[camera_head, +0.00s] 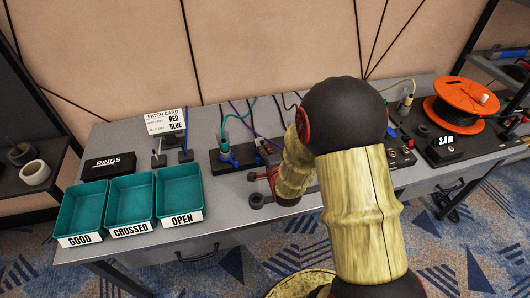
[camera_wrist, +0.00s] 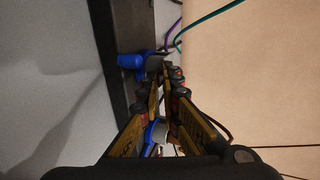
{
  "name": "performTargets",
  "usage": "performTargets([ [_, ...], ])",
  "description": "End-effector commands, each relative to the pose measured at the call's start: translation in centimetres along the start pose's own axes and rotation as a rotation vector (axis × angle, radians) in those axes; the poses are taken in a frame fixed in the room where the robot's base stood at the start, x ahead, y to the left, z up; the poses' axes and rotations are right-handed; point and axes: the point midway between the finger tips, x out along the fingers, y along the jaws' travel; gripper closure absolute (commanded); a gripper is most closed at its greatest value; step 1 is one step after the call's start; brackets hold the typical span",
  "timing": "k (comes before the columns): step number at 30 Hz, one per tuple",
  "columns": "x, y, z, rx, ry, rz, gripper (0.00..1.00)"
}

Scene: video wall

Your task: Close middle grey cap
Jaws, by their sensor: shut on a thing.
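My gripper (camera_head: 263,150) is low over the black strip (camera_wrist: 118,100) near the middle of the table, and my arm hides much of it in the head view. In the wrist view its two yellow-and-black fingers (camera_wrist: 166,78) come together at their tips. A small grey cap (camera_wrist: 154,62) shows at the fingertips, mostly hidden by them. A blue connector (camera_wrist: 130,61) lies right beside it; blue also shows in the head view (camera_head: 226,149). The cap's exact closure angle cannot be told.
Teal trays marked GOOD (camera_head: 80,212), CROSSED (camera_head: 130,200) and OPEN (camera_head: 180,191) stand at the left front. A patch card (camera_head: 165,121) stands behind them. An orange cable reel (camera_head: 466,103) is at the right. Green and purple cables (camera_wrist: 205,27) run up by the wall.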

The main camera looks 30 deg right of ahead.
Motion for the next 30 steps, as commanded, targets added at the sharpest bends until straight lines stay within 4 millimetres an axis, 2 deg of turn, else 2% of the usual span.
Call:
performTargets([
  [1, -0.2, 1.5, 0.0, 0.000, 0.000, 0.029, 0.93],
  [10, -0.1, 1.2, 0.0, 0.000, 0.000, 0.024, 0.76],
  [23, -0.1, 0.6, 0.0, 0.000, 0.000, 0.012, 0.76],
  [26, -0.4, 0.6, 0.0, 0.000, 0.000, 0.012, 0.76],
  [30, -1.9, 0.5, 0.0, 0.000, 0.000, 0.010, 0.76],
])
